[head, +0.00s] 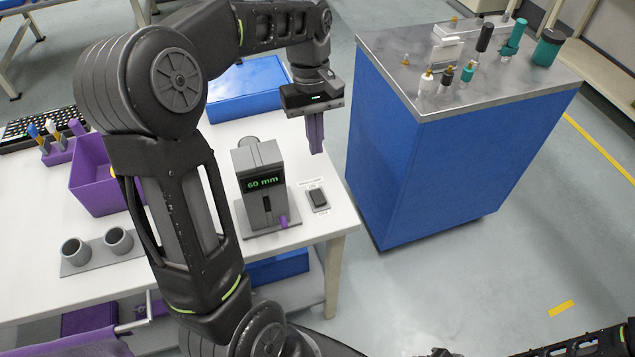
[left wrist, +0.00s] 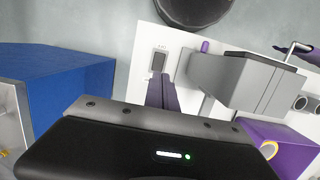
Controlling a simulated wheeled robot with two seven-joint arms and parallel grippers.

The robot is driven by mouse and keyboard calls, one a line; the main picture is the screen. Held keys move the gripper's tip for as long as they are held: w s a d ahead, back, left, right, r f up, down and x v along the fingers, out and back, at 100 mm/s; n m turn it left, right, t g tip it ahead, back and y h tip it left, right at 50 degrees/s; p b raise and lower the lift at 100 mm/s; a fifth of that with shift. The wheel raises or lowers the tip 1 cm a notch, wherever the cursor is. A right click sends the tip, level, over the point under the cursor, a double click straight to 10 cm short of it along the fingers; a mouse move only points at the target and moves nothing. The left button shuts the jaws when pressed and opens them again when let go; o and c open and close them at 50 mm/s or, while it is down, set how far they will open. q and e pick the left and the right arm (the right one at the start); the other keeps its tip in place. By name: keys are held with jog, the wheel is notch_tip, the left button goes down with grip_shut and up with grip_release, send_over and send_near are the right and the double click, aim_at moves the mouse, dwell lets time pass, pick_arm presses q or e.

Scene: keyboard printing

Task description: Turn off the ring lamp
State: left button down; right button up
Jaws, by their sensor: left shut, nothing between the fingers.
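A small black rocker switch (head: 318,198) on a light plate lies on the white table near its right front corner. It also shows in the left wrist view (left wrist: 158,61), just beyond the fingertips. My left gripper (head: 316,150) points down with its purple fingers shut and empty. It is above the table's right edge, behind the switch and apart from it in the head view. In the left wrist view the shut fingers (left wrist: 161,80) appear just below the switch. I cannot make out a ring lamp in either view. My right gripper is not in view.
A grey device (head: 258,170) reading "60 mm" stands left of the switch, with a purple lever (head: 284,222). A purple bin (head: 95,178), grey cups (head: 118,239) and a blue tray (head: 240,85) share the table. A blue cabinet (head: 440,165) stands to the right across a gap.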

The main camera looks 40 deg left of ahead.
pick_arm(q)
jog(key=p, duration=0.2)
send_near(320, 200)
jog(key=f, duration=0.4)
jog(key=d+f, duration=0.1)
jog(key=f, duration=0.1)
jog(key=shift+s+f, duration=0.3)
jog(key=shift+s, duration=0.1)
jog(key=shift+f+b, duration=0.1)
jog(key=shift+b, duration=0.2)
